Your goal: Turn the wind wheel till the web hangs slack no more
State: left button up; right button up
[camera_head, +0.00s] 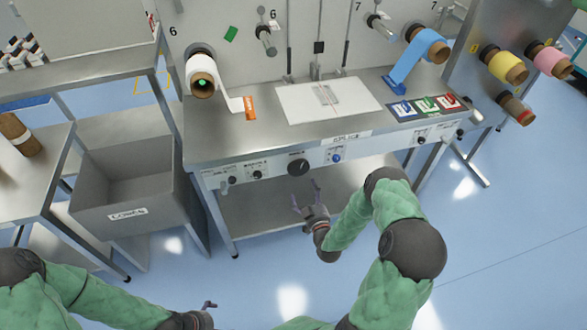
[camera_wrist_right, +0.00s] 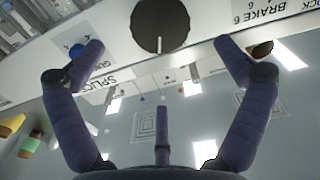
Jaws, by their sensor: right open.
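A large black round knob (camera_head: 298,166), which looks like the wind wheel, sits on the front panel of the steel bench. In the right wrist view the wheel (camera_wrist_right: 160,25) lies ahead of the open fingers, with a pale mark on its edge. My right gripper (camera_head: 307,198) is open and empty, a little below and in front of the wheel, apart from it. A white web (camera_head: 228,101) runs loosely from the white roll (camera_head: 202,76) down to an orange tab on the bench. A blue web (camera_head: 405,68) runs from the blue roll (camera_head: 429,45). My left gripper (camera_head: 209,306) is low at the bottom edge; its jaws are unclear.
Smaller knobs (camera_head: 257,175) and a blue button (camera_head: 336,158) flank the wheel. A white splice plate (camera_head: 328,99) and coloured cards (camera_head: 428,104) lie on the bench (camera_head: 230,139). A grey bin (camera_head: 128,191) stands left. The floor in front is clear.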

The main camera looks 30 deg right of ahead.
aim_at(299, 170)
jog(key=b+x, duration=0.2)
jog(key=x, duration=0.8)
jog(key=shift+w, duration=0.35)
jog(key=c, duration=0.9)
